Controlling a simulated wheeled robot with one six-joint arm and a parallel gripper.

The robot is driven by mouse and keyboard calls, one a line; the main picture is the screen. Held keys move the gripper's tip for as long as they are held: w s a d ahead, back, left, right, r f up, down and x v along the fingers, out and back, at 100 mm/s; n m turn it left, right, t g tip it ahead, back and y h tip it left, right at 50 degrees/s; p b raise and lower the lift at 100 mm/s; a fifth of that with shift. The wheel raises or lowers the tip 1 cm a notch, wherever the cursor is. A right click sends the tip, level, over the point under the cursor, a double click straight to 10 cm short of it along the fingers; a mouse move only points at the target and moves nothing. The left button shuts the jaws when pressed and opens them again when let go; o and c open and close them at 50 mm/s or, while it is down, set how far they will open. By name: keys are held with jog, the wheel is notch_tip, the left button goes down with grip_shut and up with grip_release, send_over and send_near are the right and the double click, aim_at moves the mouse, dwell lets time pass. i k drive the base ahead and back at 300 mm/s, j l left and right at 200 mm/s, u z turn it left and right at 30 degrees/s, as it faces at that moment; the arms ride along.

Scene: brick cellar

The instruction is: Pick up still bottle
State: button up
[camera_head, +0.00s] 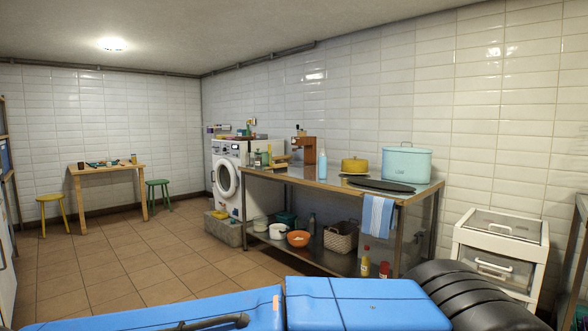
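A light blue bottle (322,165) stands upright on the long metal worktable (415,197), near its middle; it may be the still bottle, but I cannot read a label. A dim clear or grey bottle (312,224) stands on the table's lower shelf. A yellow bottle with a red cap (365,262) stands at the shelf's right end. My gripper is not in view.
Blue cases (365,305) and black ribbed rounded forms (470,298) fill the near foreground. A yellow pot (354,166) and a mint container (406,163) stand right of the blue bottle. A washing machine (226,178) stands beyond. Tiled floor (120,262) is free at left.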

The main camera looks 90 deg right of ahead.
aim_at(322, 157)
jog(key=z, duration=3.2)
jog(key=i, duration=0.15)
jog(key=z, duration=0.05)
